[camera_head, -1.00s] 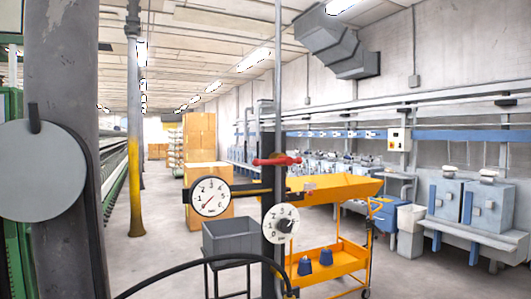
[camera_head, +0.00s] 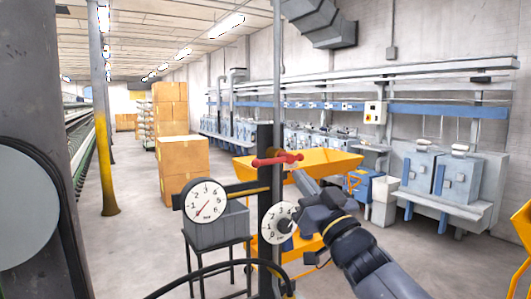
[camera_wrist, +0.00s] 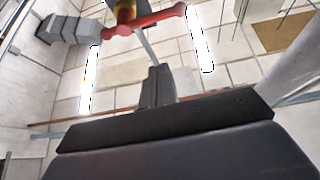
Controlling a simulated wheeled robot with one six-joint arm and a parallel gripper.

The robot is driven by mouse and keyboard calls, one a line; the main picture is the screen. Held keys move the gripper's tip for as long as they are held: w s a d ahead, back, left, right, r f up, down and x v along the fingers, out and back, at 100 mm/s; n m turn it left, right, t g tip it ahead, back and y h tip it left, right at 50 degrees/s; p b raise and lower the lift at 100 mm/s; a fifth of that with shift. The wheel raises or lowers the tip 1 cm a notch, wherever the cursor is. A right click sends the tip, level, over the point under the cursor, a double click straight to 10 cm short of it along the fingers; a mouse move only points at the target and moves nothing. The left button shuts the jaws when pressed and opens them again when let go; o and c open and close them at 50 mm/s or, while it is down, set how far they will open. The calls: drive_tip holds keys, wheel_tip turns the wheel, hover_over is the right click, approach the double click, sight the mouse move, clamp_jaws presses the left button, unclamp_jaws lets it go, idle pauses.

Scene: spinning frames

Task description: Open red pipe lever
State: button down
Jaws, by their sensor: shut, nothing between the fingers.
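The red pipe lever (camera_head: 277,160) lies roughly horizontal on top of the dark upright post (camera_head: 265,190), in the middle of the head view. In the wrist view the red lever (camera_wrist: 145,22) crosses the top, with a yellowish part at its middle. My gripper (camera_head: 299,176) comes up from the lower right and its tip is just below and right of the lever's right end. In the wrist view my gripper (camera_wrist: 157,74) is shut and empty, with a gap in the picture between its tip and the lever.
A round gauge (camera_head: 206,201) and a white numbered dial (camera_head: 279,223) sit on the post's fittings. A grey bin (camera_head: 216,230) on a stand, a cardboard box (camera_head: 183,157) and a yellow cart (camera_head: 345,162) stand behind. A dark column (camera_head: 30,100) is close at left.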

sight(274, 161)
drive_tip(key=shift+a+r+n+y, duration=0.55)
drive_tip(key=shift+r+y, duration=0.15)
drive_tip(key=shift+y, duration=0.2)
drive_tip(key=p+x, duration=0.4)
drive_tip(key=x, duration=0.6)
drive_tip(key=shift+w+a+f+p, duration=0.15)
drive_tip(key=shift+f+p, duration=0.1)
drive_tip(key=shift+f, duration=0.8)
drive_tip(key=shift+w+a+f+p, duration=0.1)
drive_tip(key=shift+w+f+p, duration=0.15)
drive_tip(key=shift+f, duration=0.85)
drive_tip(key=shift+s, duration=0.1)
drive_tip(key=shift+f+g, duration=0.1)
drive_tip(key=shift+g, duration=0.2)
